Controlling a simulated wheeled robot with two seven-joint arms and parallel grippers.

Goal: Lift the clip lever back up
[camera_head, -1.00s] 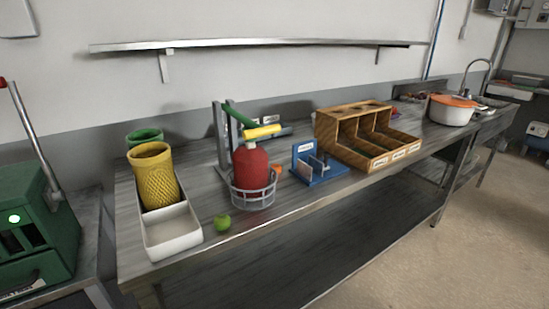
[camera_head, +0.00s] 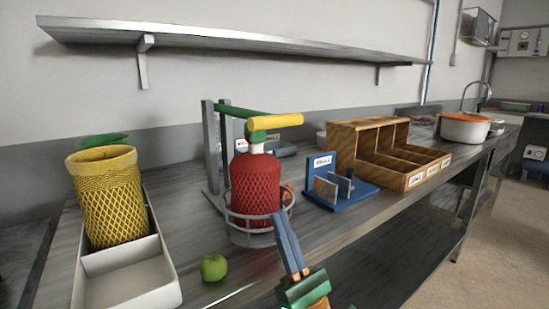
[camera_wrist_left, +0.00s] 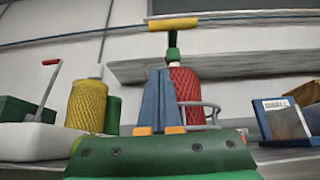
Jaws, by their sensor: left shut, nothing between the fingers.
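The clip lever is a green bar (camera_head: 240,110) with a yellow cross handle (camera_head: 276,122), reaching out from grey posts over a red mesh bag (camera_head: 256,185). The bag stands upright in a grey wire ring holder (camera_head: 250,222), its white neck just under the lever's green end. My left gripper (camera_head: 281,217) is shut and empty, in front of the holder and below the handle. In the left wrist view its fingers (camera_wrist_left: 161,72) point up, apart from the yellow handle (camera_wrist_left: 173,24) above them, and cover part of the bag (camera_wrist_left: 187,85). My right gripper is not in view.
A blue label stand (camera_head: 340,190) and a wooden divided box (camera_head: 410,172) stand to the right. A yellow mesh roll (camera_head: 108,200) stands in a white tray (camera_head: 130,290) at left. A green apple (camera_head: 214,267) lies near the bench edge. A wall shelf (camera_head: 230,42) runs above.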

